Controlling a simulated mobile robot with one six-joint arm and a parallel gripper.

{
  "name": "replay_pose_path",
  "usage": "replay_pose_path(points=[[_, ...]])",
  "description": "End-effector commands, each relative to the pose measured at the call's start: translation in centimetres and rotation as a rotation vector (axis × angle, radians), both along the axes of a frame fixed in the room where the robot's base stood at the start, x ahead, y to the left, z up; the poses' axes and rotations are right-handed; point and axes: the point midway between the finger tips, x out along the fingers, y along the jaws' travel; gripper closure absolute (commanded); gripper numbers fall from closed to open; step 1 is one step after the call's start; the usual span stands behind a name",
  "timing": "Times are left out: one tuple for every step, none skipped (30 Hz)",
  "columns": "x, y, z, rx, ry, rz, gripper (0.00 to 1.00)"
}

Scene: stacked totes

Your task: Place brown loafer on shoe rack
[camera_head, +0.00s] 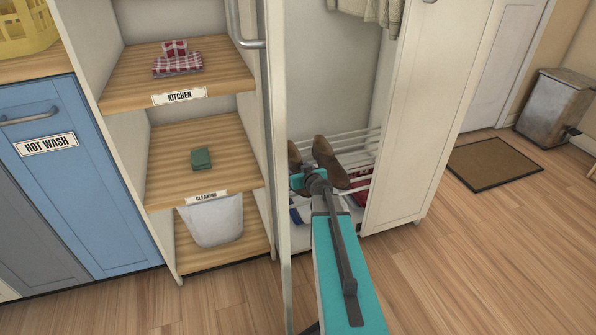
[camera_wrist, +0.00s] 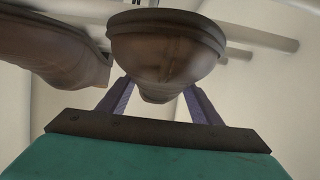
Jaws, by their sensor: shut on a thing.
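A brown loafer (camera_wrist: 165,50) is between the two fingers of my gripper (camera_wrist: 158,98) in the wrist view. In the head view this loafer (camera_head: 328,160) stands at the rack, partly hidden by my wrist. My gripper is shut on it. A second brown shoe (camera_wrist: 65,50) is just left of it in the wrist view; in the head view a sliver of it (camera_head: 294,156) shows behind my arm. The white-barred shoe rack (camera_head: 356,142) is inside the open cabinet. I cannot tell whether the held loafer touches the bars.
A red item (camera_head: 361,188) lies low in the cabinet. The right cabinet side (camera_head: 415,130) and the open door edge (camera_head: 275,150) flank my arm. Shelves labelled kitchen (camera_head: 120,82) and cleaning (camera_head: 165,170) stand to the left. A brown mat (camera_head: 494,164) lies on the floor to the right.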

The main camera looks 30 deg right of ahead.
Motion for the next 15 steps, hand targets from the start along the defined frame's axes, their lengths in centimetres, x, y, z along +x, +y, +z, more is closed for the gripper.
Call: replay_pose_path(points=[[-0.01,-0.01,-0.09,0.000,0.001,0.000,0.80],[-0.03,0.01,-0.17,0.001,0.002,0.001,0.38],[-0.02,0.01,-0.19,0.001,0.002,0.001,0.31],[-0.02,0.01,-0.19,0.001,0.002,0.001,0.26],[-0.02,0.01,-0.17,0.001,0.002,0.001,0.22],[-0.02,0.01,-0.16,0.001,0.002,0.001,0.22],[-0.02,0.01,-0.15,0.001,0.002,0.001,0.22],[-0.01,0.01,-0.14,0.001,0.002,0.001,0.22],[-0.01,0.00,-0.14,0.001,0.002,0.001,0.22],[-0.02,0.00,-0.13,0.001,0.002,0.001,0.22],[-0.02,0.00,-0.12,0.001,0.002,0.001,0.22],[-0.02,0.00,-0.12,0.001,0.002,0.001,0.22],[-0.02,0.00,-0.11,0.001,0.002,0.001,0.22],[-0.04,0.01,-0.10,0.001,0.002,0.001,0.22],[-0.07,0.02,-0.08,0.001,0.002,0.001,0.22]])
